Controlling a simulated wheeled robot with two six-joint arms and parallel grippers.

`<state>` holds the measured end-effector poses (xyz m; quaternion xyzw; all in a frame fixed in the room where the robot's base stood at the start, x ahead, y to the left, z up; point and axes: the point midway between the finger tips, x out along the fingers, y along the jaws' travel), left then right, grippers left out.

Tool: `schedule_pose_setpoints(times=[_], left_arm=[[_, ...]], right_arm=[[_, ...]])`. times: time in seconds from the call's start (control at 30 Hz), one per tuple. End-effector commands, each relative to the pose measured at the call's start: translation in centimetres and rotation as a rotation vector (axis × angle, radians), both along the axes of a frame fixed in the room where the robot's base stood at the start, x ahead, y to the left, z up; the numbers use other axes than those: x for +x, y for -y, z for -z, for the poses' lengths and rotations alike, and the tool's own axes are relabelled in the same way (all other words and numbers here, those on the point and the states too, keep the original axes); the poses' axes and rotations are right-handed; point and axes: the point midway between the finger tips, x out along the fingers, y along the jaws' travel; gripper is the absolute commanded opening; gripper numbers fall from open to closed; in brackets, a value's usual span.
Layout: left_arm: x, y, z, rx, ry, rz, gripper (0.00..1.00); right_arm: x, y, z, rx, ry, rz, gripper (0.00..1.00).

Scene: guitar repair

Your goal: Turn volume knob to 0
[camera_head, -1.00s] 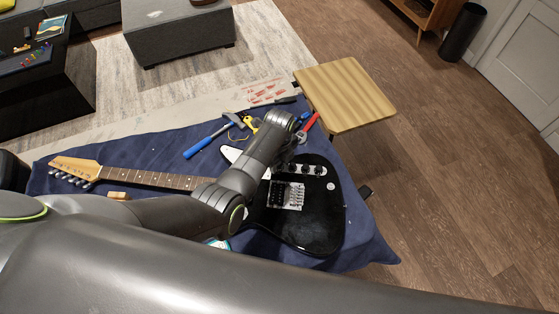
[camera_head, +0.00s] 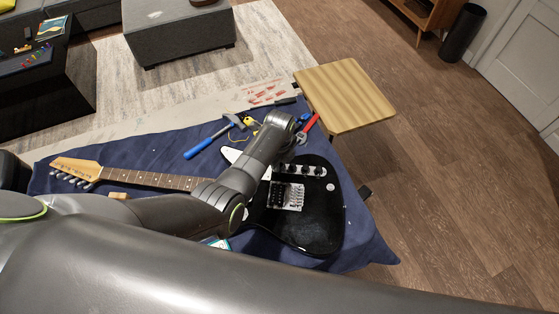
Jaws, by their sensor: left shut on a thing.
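The black electric guitar (camera_head: 331,222) lies flat on the blue cloth, its neck pointing left. A metal control plate with several small dark knobs (camera_head: 318,170) is at the far side of its body. My left arm reaches over the guitar from the left, its wrist bent down above the plate. My left gripper (camera_head: 287,160) is at the left end of the knob row, shut on a knob, apparently the volume knob. The wrist largely hides the fingers and that knob, so its setting cannot be read. My right gripper does not show.
A blue-handled hammer (camera_head: 207,140), a red wrench (camera_head: 310,124) and a partly hidden yellow tool lie beyond the guitar. A wooden stool (camera_head: 345,95) stands at the table's far right. A small wooden block (camera_head: 118,196) lies near the neck. Open floor lies to the right.

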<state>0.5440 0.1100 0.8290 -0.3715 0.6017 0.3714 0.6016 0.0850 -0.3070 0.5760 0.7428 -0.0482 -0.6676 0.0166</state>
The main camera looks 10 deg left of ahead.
Motion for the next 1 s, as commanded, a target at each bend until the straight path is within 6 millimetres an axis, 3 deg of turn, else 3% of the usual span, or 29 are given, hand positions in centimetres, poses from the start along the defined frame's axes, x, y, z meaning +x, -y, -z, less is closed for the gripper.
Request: schedule_pose_setpoints(times=[0.5,1.0], left_arm=[[0.0,0.0,-0.2,0.0,-0.001,-0.452,0.0],[0.1,0.0,-0.1,0.0,0.001,-0.852,0.0]], right_arm=[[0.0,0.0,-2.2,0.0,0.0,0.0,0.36],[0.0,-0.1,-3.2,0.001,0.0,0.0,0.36]])
